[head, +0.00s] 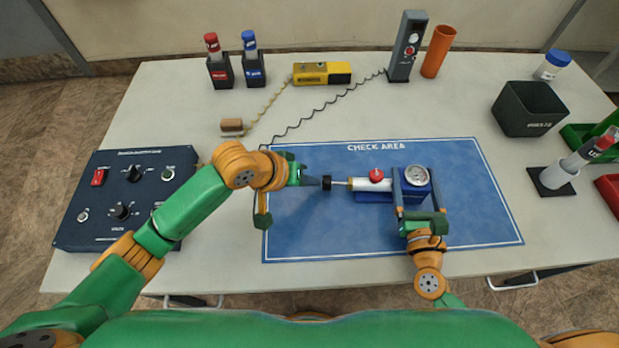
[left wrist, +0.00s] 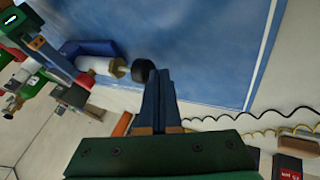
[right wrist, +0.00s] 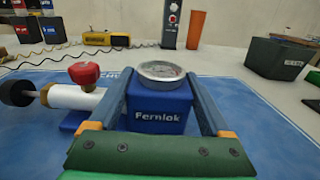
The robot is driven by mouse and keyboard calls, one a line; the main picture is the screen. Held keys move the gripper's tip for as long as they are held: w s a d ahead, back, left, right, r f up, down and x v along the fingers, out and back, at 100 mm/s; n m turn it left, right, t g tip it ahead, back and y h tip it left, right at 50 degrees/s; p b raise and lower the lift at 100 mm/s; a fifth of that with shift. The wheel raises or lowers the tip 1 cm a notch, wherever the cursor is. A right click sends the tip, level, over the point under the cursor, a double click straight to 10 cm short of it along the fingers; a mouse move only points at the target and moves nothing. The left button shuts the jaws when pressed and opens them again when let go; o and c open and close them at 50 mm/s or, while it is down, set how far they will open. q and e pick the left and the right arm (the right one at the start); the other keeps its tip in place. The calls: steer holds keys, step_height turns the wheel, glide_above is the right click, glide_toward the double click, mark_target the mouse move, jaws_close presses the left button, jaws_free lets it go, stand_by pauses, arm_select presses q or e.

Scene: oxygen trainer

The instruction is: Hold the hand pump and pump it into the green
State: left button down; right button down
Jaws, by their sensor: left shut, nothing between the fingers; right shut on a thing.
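The hand pump lies on the blue check-area mat (head: 300,225). It has a blue gauge block (right wrist: 158,112) with a round dial (head: 416,175), a white barrel (head: 372,184), a red knob (head: 376,175) and a rod ending in a black handle (head: 327,183). My right gripper (head: 411,172) is shut on the gauge block, one finger on each side. My left gripper (head: 318,181) is shut and empty, its fingertips at the outer end of the black handle, which also shows in the left wrist view (left wrist: 143,71). I cannot tell whether they touch. The needle's reading is too small to tell.
A dark control box (head: 122,200) is at the left. Red and blue bottles (head: 213,46) in holders, a yellow meter (head: 322,74), a grey post device (head: 406,47) and an orange tube (head: 438,51) stand at the back. A black bin (head: 529,108) is at the right.

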mark_target(330, 183)
arm_select(q)
steer(key=shift+d, duration=0.1)
steer(key=shift+s+d, duration=0.15)
steer(key=shift+d, duration=1.75)
steer(key=a, duration=0.4)
steer(key=shift+a+r, duration=0.25)
steer(key=shift+a, duration=0.05)
steer(key=v, duration=0.9)
steer(key=shift+r, duration=0.15)
steer(key=shift+a, duration=0.15)
steer(key=a, duration=0.3)
steer(key=shift+a, duration=0.25)
